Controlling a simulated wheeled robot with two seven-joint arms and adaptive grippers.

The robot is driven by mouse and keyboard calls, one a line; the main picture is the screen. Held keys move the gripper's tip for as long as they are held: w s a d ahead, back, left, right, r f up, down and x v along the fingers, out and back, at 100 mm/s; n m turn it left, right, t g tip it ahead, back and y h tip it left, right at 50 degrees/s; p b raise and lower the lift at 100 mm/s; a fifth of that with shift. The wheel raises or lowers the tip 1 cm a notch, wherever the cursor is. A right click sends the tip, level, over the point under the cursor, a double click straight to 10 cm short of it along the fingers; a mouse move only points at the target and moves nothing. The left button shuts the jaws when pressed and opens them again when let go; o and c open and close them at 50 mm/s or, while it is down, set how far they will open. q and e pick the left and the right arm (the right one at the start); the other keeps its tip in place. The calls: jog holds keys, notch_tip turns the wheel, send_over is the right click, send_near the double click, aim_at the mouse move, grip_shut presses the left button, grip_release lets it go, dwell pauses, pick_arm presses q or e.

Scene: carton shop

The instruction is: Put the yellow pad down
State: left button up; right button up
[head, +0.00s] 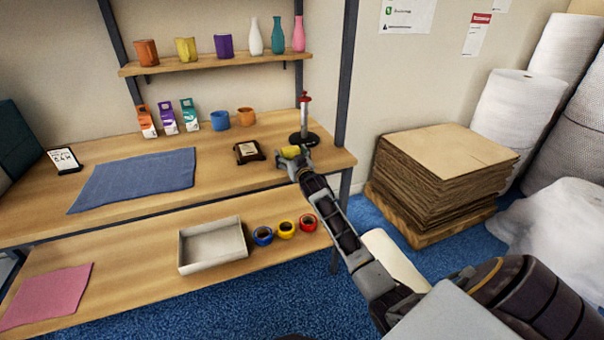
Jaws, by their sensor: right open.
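The yellow pad (291,150) is a small yellow thing at the right end of the upper table, just beyond my right gripper's fingers. It appears to rest on the wood, but the gripper partly hides it, and I cannot tell whether the fingers touch it. My right gripper (292,158) is open, low over the table, its arm reaching in from the lower right. My left gripper is out of the picture.
A blue mat (135,178) covers the table's left part. Below are a white tray (212,245) and tape rolls (286,229).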

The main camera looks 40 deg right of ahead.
aim_at(292, 156)
jog(key=shift+f, duration=0.1)
jog(key=shift+s, duration=0.2)
jog(key=shift+s+a, duration=0.15)
jog(key=shift+s, duration=0.45)
jog(key=shift+s+a, duration=0.2)
jog(key=shift+s, duration=0.5)
jog(key=shift+s+a, duration=0.1)
jog(key=shift+s, duration=0.2)
jog(key=shift+v, duration=0.8)
jog(key=shift+s+a+f+p, duration=0.15)
jog(key=shift+s+p, duration=0.15)
jog(key=shift+s, duration=0.3)
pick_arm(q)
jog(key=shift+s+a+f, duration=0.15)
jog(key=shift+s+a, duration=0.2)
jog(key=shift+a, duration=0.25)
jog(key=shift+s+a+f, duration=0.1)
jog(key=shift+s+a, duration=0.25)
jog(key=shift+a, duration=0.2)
pick_arm(e)
jog(key=v, duration=0.7)
